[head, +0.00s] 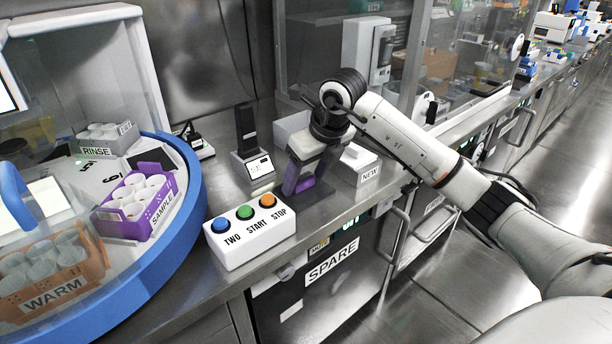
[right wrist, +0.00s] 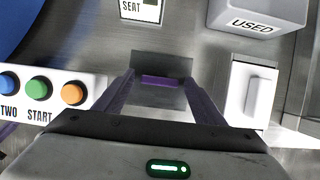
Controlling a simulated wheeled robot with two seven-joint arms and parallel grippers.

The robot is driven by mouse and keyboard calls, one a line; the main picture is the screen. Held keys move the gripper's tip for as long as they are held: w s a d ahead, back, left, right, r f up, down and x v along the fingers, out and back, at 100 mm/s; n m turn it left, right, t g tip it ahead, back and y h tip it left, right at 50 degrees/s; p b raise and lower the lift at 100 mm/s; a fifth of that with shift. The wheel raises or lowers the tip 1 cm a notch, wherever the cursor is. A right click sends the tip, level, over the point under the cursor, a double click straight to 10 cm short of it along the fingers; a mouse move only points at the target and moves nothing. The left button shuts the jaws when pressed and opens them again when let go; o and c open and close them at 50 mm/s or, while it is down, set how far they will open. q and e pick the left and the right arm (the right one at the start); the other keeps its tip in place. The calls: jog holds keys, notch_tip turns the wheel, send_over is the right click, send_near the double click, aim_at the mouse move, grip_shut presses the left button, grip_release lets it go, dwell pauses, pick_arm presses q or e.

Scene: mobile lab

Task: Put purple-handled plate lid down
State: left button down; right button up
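My right gripper (head: 303,184) reaches down over the bench, right of the button box. Its two fingers stand apart, and the purple handle (right wrist: 160,82) of the plate lid fills the gap between them in the right wrist view. The gripper appears shut on this handle. A dark grey flat part (right wrist: 160,66) lies just beyond the handle, probably the lid. The fingers hide much of it, and I cannot tell if it touches the bench. My left gripper is not in view.
A white button box (head: 250,238) stands close left of the gripper. A "NEW" box (head: 369,172) is close right. Behind are a small display stand (head: 252,166) and a "USED" box (right wrist: 255,18). A blue-rimmed round station (head: 190,205) with racks is at left.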

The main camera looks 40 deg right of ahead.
jog(key=shift+r, duration=0.2)
jog(key=p+v, duration=0.1)
jog(key=v, duration=1)
jog(key=shift+s+r, duration=0.15)
jog(key=shift+r, duration=0.25)
